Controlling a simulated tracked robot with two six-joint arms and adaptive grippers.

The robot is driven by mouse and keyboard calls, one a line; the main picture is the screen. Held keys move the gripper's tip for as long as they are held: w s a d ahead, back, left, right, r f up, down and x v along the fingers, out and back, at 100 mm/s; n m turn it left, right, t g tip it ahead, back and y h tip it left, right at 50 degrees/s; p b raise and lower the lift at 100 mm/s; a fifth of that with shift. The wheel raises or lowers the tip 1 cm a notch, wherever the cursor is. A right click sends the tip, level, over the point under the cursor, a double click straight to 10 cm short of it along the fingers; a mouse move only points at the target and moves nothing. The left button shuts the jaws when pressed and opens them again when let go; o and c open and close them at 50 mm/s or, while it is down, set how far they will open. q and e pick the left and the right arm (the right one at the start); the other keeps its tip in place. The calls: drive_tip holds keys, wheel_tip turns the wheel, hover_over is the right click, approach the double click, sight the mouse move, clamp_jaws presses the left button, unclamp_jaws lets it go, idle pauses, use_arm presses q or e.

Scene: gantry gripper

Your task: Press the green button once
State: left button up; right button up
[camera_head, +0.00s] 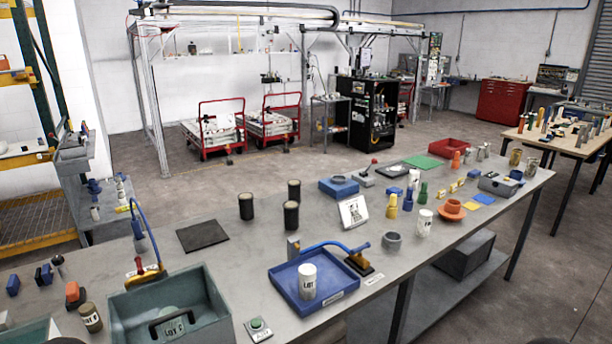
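The green button (257,323) is a small round green cap on a pale grey box. The box sits near the front edge of the grey workbench (235,262), just right of the teal bin. A white label with lettering too small to read lies at its front. The button's top is unobstructed, and nothing touches it. I cannot tell from this view whether the cap is up or pressed. Neither of my grippers can be made out. Only small dark shapes, which I cannot identify, show at the bottom edge, at left and right.
A teal bin (222,316) with a black handle stands left of the button. A blue tray (334,292) holding a white cylinder (307,282) lies to its right. Black cylinders (246,207) and a dark mat (203,236) are farther back. Bare bench lies behind the button.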

use_arm(q)
drive_tip(key=shift+c, duration=0.2)
drive_tip(key=shift+w, duration=0.1)
clamp_jaws()
idle(1.4)
